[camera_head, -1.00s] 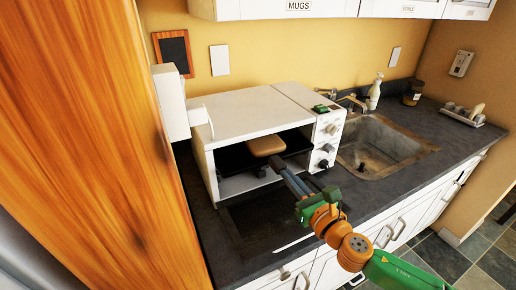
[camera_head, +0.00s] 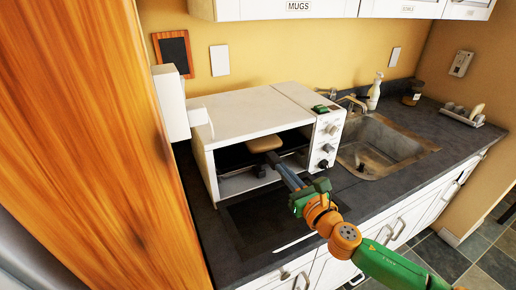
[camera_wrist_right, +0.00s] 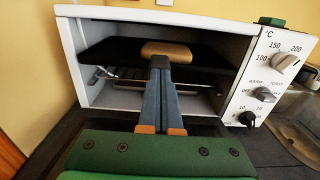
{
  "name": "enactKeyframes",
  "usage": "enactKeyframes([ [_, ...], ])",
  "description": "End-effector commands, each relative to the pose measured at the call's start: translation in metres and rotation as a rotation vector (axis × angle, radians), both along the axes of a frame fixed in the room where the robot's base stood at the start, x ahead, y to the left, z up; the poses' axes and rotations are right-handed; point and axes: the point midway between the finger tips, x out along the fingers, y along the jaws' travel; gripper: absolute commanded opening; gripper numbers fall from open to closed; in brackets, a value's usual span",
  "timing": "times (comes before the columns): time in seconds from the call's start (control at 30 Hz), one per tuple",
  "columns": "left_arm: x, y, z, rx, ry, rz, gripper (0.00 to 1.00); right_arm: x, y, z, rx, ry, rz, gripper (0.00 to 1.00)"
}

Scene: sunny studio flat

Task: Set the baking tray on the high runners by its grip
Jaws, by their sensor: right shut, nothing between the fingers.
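The black baking tray (camera_wrist_right: 205,55) sits in the upper part of the white toaster oven (camera_head: 245,112), level or nearly so, above a wire rack (camera_wrist_right: 115,74). Its tan grip (camera_wrist_right: 167,49) faces the oven opening and also shows in the head view (camera_head: 264,144). My right gripper (camera_wrist_right: 160,63) reaches in from the front. Its fingers are shut and empty, with the tips at the front of the grip, touching or almost touching it. The runners are hard to make out behind the tray. My left gripper is not in view.
A dark panel, seemingly the lowered oven door (camera_head: 262,218), lies in front of the oven. Knobs (camera_head: 328,148) line the oven's right side. A sink (camera_head: 383,145) is further right. A tall wooden panel (camera_head: 85,130) stands at left.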

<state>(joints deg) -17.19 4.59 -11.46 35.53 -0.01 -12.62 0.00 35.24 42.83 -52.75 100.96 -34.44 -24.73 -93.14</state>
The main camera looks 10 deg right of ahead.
Motion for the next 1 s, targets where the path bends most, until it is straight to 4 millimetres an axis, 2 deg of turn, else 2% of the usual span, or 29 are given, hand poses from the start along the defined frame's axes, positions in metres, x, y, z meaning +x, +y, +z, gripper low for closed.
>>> enactKeyframes([
  [1.0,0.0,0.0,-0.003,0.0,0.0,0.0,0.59,0.029,0.011,0.0,0.001,0.0,0.0,0.0],
])
